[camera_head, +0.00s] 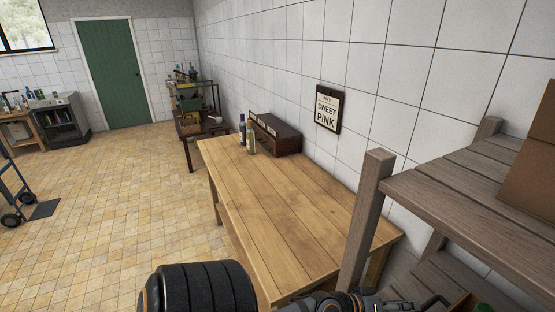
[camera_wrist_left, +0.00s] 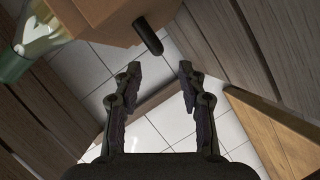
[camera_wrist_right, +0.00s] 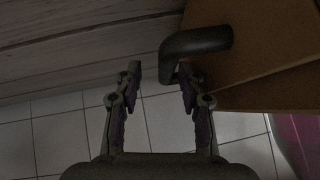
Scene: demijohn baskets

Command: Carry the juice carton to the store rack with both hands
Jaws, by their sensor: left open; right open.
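A brown box with a dark handle (camera_wrist_left: 148,36), which I take for the juice carton (camera_wrist_left: 110,18), is at the top of the left wrist view. My left gripper (camera_wrist_left: 158,72) is open and empty, with its fingertips just short of that handle. In the right wrist view a brown box side (camera_wrist_right: 262,50) carries a dark handle (camera_wrist_right: 198,41). My right gripper (camera_wrist_right: 160,74) is open, its right fingertip close by that handle; I cannot tell whether they touch. In the head view my left gripper shows at the bottom edge, by the rack; my right one is not visible there.
A grey wooden rack (camera_head: 455,178) stands at the right, with a brown box (camera_head: 530,165) on its upper shelf. A wooden table (camera_head: 285,210) bears two bottles (camera_head: 247,135) and a dark crate (camera_head: 275,137). A greenish bottle (camera_wrist_left: 22,58) is near the left gripper.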

